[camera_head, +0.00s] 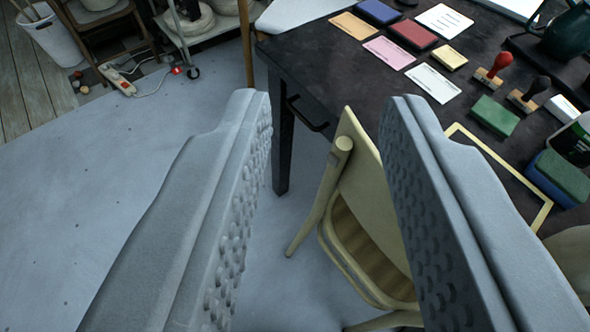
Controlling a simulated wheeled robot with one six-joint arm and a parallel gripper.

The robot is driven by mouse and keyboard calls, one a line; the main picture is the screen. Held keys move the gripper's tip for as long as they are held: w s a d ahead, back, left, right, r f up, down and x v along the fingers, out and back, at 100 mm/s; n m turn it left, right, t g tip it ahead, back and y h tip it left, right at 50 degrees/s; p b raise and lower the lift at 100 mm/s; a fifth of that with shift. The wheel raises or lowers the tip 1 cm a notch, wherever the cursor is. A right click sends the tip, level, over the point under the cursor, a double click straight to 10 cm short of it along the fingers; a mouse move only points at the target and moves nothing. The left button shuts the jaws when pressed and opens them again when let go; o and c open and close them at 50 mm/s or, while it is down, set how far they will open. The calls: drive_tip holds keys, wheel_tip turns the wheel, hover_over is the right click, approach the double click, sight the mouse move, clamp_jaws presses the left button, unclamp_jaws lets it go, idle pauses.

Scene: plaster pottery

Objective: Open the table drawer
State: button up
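The dark table (330,56) fills the upper right of the view. Its drawer (296,92) is in the side facing left, with a dark bar handle (307,116) near the table's front left leg. The drawer front looks flush with the table, though its edges are hard to make out. My gripper (320,110) is open, with its two grey studded fingers wide apart. The handle appears between the fingertips, farther off than they are. Nothing is between the fingers at close range, and no finger visibly touches the handle.
A pale yellow chair (362,190) stands against the table just right of the handle. Stamps, ink pads and cards lie on the tabletop, including a green pad (494,116). A power strip (118,80) lies on the floor at left.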

drive_tip(key=w+a+f+n+g+h, duration=0.1)
drive_tip(key=w+a+f+g+h, duration=0.2)
drive_tip(key=f, duration=0.5)
drive_tip(key=w+f+n+g+h, duration=0.1)
drive_tip(key=w+f+g, duration=0.1)
drive_tip(key=w+f, duration=0.45)
drive_tip(key=w+a+f+n+g+h, duration=0.2)
drive_tip(key=w+f+g, duration=0.1)
drive_tip(key=f, duration=0.7)
drive_tip(key=w+a+f+n+t+h, duration=0.4)
drive_tip(key=w+a+f+t+h, duration=0.1)
drive_tip(key=w+a+f, duration=0.35)
drive_tip(key=f+x, duration=0.1)
drive_tip(key=x, duration=1.5)
drive_tip(key=shift+s+d, duration=0.1)
clamp_jaws()
